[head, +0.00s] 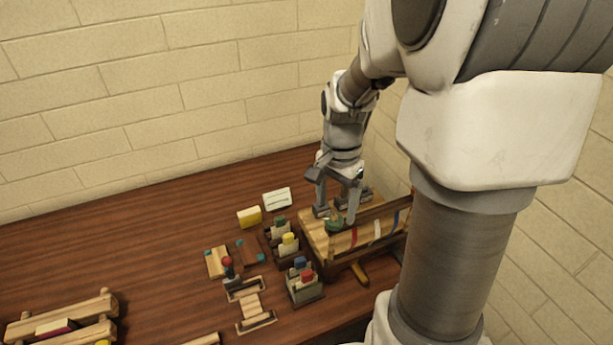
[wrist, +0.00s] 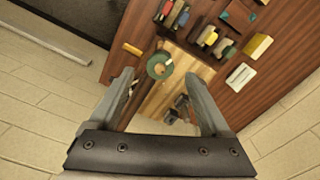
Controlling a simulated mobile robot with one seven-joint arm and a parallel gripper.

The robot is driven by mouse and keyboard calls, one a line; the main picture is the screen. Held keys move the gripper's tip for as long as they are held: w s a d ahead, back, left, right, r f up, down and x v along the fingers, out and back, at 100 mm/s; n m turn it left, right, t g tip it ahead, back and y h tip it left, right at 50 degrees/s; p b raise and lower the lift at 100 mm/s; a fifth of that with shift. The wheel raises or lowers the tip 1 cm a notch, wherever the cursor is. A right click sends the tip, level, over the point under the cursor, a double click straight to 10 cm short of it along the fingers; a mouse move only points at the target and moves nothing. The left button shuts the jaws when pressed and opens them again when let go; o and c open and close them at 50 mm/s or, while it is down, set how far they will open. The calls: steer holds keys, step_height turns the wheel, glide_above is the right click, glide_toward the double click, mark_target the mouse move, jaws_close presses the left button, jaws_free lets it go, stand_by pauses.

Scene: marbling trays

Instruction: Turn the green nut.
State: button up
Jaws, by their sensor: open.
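The green nut (head: 333,226) sits on the wooden stand at the right of the table. In the wrist view the green nut (wrist: 158,66) is a round ring with a lighter centre. My gripper (head: 336,214) points down over the stand, its fingertips close to the nut. In the wrist view my gripper (wrist: 159,77) is open, with the nut in line with the gap between the fingers and slightly past the tips. I cannot tell whether a finger touches it. Nothing is held.
The table's left middle is clear.

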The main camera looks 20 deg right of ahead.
mark_target(335, 215)
steer(key=shift+f, duration=1.8)
jaws_close()
